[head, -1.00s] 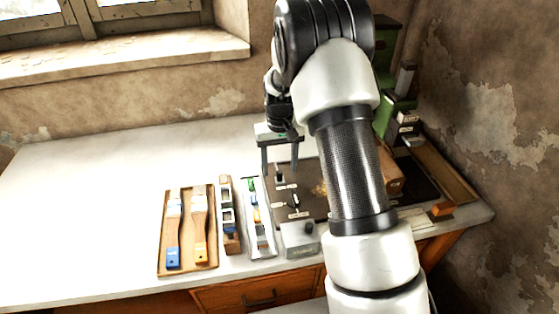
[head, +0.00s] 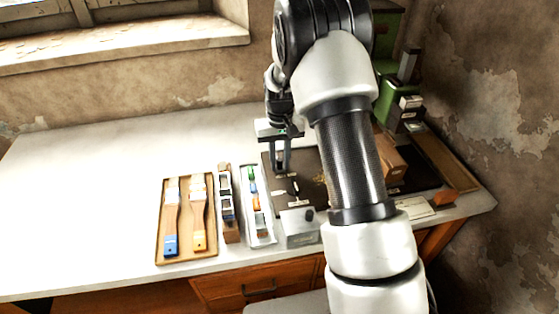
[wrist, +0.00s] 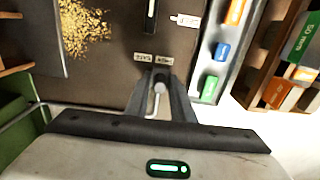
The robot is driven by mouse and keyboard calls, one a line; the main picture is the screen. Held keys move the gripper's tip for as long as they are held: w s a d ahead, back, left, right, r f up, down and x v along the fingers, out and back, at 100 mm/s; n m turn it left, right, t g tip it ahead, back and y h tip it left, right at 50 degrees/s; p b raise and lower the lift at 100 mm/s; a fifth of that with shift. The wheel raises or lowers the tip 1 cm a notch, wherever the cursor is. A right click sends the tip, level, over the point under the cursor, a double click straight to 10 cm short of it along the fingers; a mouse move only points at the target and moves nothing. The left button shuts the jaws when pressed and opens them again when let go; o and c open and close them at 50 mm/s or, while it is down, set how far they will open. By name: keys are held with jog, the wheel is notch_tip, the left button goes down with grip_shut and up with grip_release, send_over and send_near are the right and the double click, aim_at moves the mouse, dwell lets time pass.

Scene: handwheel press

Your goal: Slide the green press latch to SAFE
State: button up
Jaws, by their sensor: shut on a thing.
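My gripper (head: 281,170) reaches down over the dark work board (head: 312,192). In the wrist view its two fingers (wrist: 159,88) are shut on a small grey metal latch handle (wrist: 158,86), a bent rod with a rounded end. Two small labels (wrist: 153,60) lie just beyond the fingertips; their lettering is too small to read surely. The latch is hidden behind the fingers in the head view. The green press (head: 388,103) stands at the back right, partly behind my arm. Green metal parts also show at the left of the wrist view (wrist: 22,125).
A tray with two brushes (head: 187,256), a wooden rack (head: 229,232) and a pale tray of coloured pieces (head: 263,236) stand left of the board. A grey box with a dark knob (head: 300,226) is at its front. The table's left side (head: 90,200) is clear.

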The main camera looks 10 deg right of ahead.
jog(key=shift+d, duration=1.45)
jog(key=o, duration=1.3)
notch_tip(320, 180, up, 8)
jog(key=p, duration=0.5)
